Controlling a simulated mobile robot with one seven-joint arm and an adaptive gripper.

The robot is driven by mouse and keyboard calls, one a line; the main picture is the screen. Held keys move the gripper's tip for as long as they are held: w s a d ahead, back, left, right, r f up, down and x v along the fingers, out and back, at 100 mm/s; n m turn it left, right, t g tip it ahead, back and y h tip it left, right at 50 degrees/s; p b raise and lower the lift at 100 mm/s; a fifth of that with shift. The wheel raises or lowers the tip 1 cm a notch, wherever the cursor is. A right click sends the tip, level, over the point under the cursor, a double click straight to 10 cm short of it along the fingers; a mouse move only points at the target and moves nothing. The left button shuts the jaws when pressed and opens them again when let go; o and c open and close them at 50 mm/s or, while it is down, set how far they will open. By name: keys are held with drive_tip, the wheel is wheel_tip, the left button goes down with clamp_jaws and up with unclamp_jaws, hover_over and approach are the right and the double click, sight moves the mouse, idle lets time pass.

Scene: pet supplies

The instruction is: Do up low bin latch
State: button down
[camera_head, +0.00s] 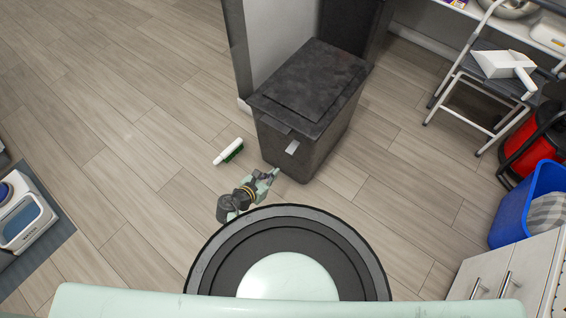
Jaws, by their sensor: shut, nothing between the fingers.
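The low bin (304,96) is dark grey and stands on the floor at the upper middle, its flat lid down. A small light grey latch (292,147) shows on its front face, just under the lid; I cannot tell from here whether it is fastened. My gripper (274,172) is low in front of the bin, below and left of the latch, near the bin's lower front corner. It is shut and holds nothing. I cannot tell whether its tips touch the bin.
A white and green brush (229,151) lies on the floor left of my gripper. A step stool (492,85) with a white dustpan (504,65), a red vacuum (530,142) and a blue crate (522,203) stand at right. The floor on the left is mostly clear.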

sight(293, 148)
drive_tip(key=shift+w, duration=0.1)
drive_tip(key=w+d+p, duration=0.1)
drive_tip(key=w+d, duration=0.3)
drive_tip(key=w, duration=0.2)
drive_tip(key=shift+w+d+f, duration=0.15)
drive_tip(key=shift+w+f, duration=0.2)
drive_tip(key=shift+f, duration=0.05)
